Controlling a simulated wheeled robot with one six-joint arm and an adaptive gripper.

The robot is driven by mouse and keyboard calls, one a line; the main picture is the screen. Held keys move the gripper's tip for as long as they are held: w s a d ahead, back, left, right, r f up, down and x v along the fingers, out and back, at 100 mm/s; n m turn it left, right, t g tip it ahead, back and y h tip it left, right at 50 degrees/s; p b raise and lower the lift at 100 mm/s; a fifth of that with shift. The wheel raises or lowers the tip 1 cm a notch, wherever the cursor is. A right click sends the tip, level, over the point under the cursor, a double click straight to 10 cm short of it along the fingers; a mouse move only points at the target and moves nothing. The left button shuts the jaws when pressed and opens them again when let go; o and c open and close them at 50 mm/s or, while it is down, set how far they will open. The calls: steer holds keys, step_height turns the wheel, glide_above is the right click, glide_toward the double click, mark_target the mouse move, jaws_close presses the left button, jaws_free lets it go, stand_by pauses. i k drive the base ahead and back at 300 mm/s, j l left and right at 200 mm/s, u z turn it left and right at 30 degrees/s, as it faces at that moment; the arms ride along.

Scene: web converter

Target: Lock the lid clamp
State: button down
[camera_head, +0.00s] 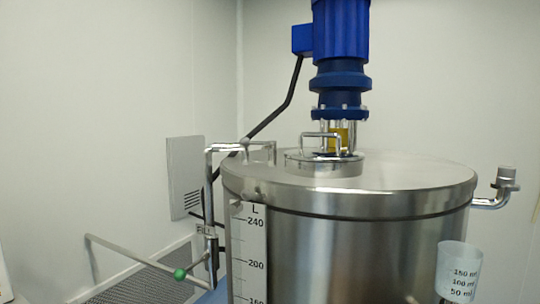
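A steel tank (350,245) with a wide, flat lid (405,177) fills the middle and right. A small round hatch (300,163) with a bar handle (319,135) sits on top of the lid and looks seated flat. Small metal fittings (259,194) show at the lid's front left rim. I cannot tell whether they are the lid clamp or whether any clamp is locked. My gripper is not in view.
A blue motor (341,55) stands over the lid's far side. Steel pipes (209,175) rise at the left, with a green-knobbed lever (180,274) below. A graduated cup (460,269) is at the lower right. An elbow pipe (494,199) sticks out right.

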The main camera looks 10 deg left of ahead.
mark_target(245, 141)
steer(key=k+j+u, duration=0.15)
steer(key=j, duration=0.8)
steer(key=j+u, duration=0.2)
steer(key=j, duration=0.8)
steer(key=i+j, duration=0.1)
steer(key=j, duration=0.45)
steer(key=k+l, duration=0.15)
steer(key=l, duration=0.2)
steer(key=i, duration=0.5)
